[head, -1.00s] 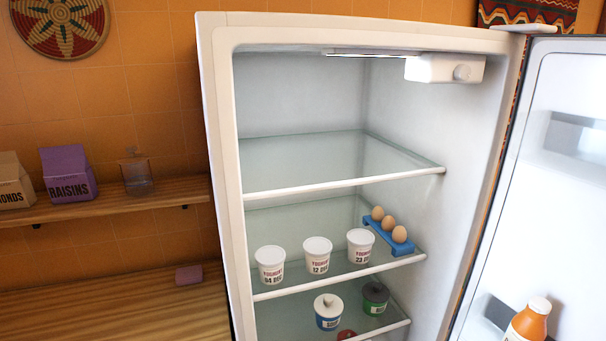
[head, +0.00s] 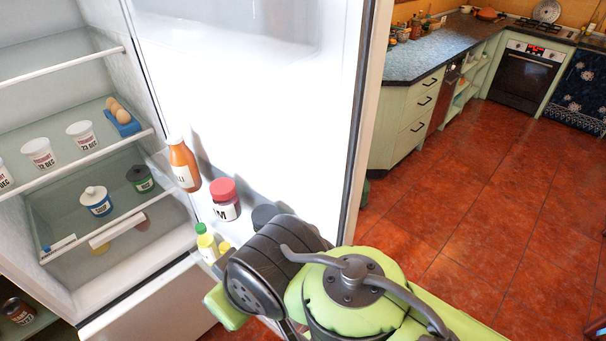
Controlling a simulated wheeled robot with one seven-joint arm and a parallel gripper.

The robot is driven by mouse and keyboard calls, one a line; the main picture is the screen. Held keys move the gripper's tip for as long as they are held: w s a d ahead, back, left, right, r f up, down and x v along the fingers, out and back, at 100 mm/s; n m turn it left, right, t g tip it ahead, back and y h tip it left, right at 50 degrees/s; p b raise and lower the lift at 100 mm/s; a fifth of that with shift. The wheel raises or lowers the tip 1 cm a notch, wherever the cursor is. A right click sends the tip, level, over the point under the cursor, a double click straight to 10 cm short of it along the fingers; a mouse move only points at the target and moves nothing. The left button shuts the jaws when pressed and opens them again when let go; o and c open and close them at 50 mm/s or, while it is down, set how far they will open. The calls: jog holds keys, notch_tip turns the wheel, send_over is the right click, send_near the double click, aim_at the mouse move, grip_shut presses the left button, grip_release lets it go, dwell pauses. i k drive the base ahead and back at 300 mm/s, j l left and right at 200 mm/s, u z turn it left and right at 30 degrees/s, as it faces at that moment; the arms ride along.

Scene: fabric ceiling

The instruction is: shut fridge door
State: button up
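The fridge door (head: 255,105) stands wide open in the head view, hinged on the right side of the fridge. Its inner face is towards me, and its free edge is at the right. My gripper's fingers cannot be made out, and I cannot tell whether the arm touches the door.
White tubs (head: 81,135) and a blue egg holder (head: 122,122) sit on a fridge shelf. Right of the door are a green counter (head: 412,115) with drawers and an oven (head: 524,75). The red tiled floor (head: 480,220) there is clear.

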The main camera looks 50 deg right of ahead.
aim_at(278, 100)
jog(key=k+l+u, duration=0.15)
jog(key=l, duration=0.25)
jog(key=l+u, duration=0.15)
jog(key=l, duration=0.25)
jog(key=k+l+u, duration=0.15)
jog(key=l, duration=0.25)
jog(key=k+l+u, duration=0.1)
jog(key=k+l, duration=0.15)
jog(key=l+u, duration=0.2)
jog(key=l, duration=0.6)
jog(key=k, duration=0.45)
jog(key=j+u, duration=0.1)
jog(key=u, duration=1.25)
